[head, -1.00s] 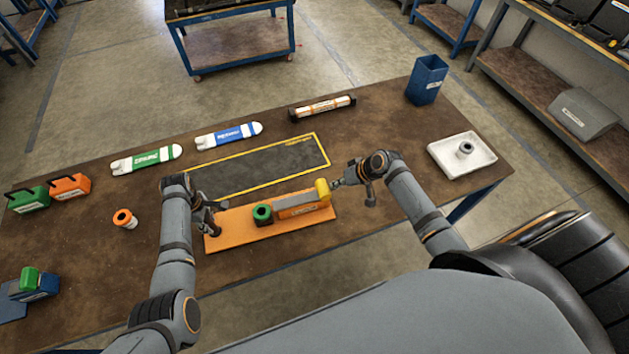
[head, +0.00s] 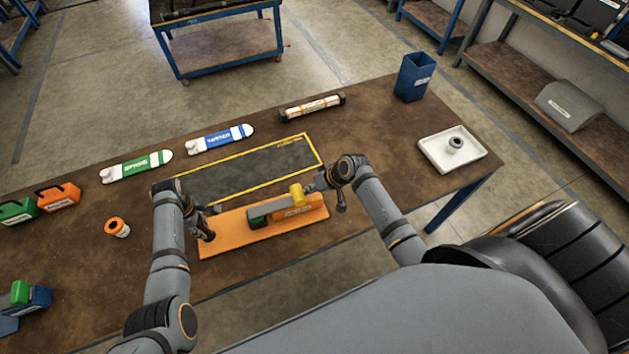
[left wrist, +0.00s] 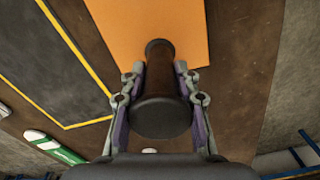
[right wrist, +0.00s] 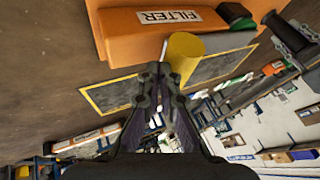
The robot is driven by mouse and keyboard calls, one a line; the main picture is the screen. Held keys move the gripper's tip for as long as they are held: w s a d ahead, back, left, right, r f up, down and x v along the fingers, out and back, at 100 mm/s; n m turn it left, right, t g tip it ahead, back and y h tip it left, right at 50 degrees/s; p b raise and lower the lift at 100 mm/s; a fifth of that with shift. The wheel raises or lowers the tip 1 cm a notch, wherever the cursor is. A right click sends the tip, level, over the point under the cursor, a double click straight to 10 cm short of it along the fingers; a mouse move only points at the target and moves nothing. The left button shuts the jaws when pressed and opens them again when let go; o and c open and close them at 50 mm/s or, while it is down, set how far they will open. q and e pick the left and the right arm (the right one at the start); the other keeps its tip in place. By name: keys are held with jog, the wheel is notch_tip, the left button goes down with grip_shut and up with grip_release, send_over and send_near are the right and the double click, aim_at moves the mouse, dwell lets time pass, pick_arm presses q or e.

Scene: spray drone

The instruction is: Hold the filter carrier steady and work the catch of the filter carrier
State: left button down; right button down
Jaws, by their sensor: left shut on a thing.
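The filter carrier is an orange board (head: 222,240) with an orange block labelled FILTER (right wrist: 165,18). A grey bar (head: 268,210) with a yellow knob (head: 297,195) lies along the block. The bar's left end covers part of a green piece (head: 258,220). My left gripper (left wrist: 160,100) is shut on a dark upright handle (left wrist: 160,118) at the board's left end. My right gripper (right wrist: 160,75) has its fingertips together right beside the yellow knob (right wrist: 186,52). I cannot tell if they touch it. The right gripper (head: 312,188) is at the board's right end in the head view.
A yellow-outlined dark mat (head: 250,170) lies behind the board. An orange-topped cup (head: 117,228) stands left. Green (head: 137,167) and blue (head: 220,139) labelled pieces lie further back. A white tray (head: 432,155) and blue bin (head: 413,78) stand right.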

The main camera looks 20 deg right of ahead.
pick_arm(q)
jog(key=shift+d, duration=0.1)
pick_arm(e)
jog(key=shift+a, duration=0.1)
jog(key=s+d+r, duration=0.4)
jog(key=d+r, duration=0.4)
jog(key=r, duration=0.1)
jog(key=shift+d, duration=0.1)
pick_arm(q)
jog(key=c, duration=0.9)
grip_release()
